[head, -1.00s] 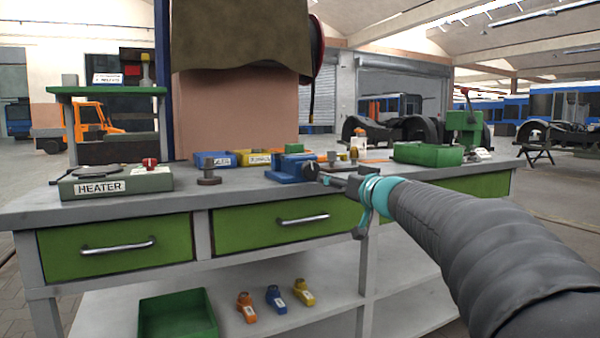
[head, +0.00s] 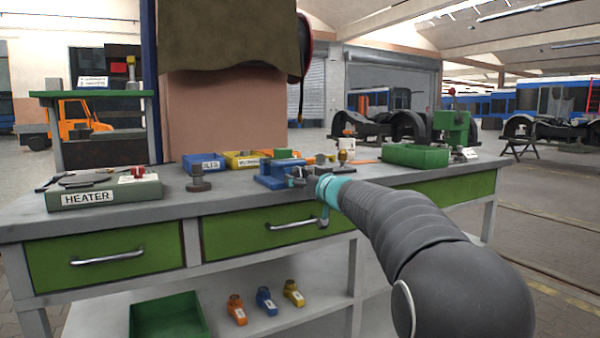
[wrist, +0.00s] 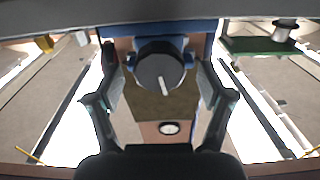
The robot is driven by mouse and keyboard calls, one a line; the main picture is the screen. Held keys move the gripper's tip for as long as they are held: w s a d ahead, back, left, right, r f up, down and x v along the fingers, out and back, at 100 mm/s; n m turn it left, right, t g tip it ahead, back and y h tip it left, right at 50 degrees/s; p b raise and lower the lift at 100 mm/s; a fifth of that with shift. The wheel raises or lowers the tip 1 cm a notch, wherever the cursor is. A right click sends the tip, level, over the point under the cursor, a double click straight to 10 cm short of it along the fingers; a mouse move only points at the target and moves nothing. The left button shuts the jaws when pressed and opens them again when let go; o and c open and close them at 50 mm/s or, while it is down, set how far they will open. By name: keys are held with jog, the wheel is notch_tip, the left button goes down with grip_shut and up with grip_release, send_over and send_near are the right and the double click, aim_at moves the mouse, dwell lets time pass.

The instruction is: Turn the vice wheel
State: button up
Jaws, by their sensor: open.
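The blue vice (head: 272,175) stands on the grey workbench near its front edge. Its dark round wheel with a pale mark (wrist: 163,72) faces the camera in the wrist view. My gripper (wrist: 162,88) is open, with one finger on each side of the wheel. A gap shows between the wheel and each finger; I cannot tell how deep the fingertips reach past it. In the head view, my gripper (head: 309,182) is just right of the vice and hides most of the wheel.
On the bench (head: 130,212) are a heater box (head: 105,192), blue (head: 204,163) and yellow (head: 243,160) bins, and a green tray (head: 415,155). Drawer handles (head: 107,258) stick out at the front. The bench top between heater and vice is mostly clear.

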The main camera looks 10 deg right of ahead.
jog(key=shift+p+x, duration=0.3)
jog(key=shift+x, duration=0.85)
jog(key=shift+c, duration=0.3)
jog(key=c, duration=1.1)
jog(key=shift+b, duration=0.35)
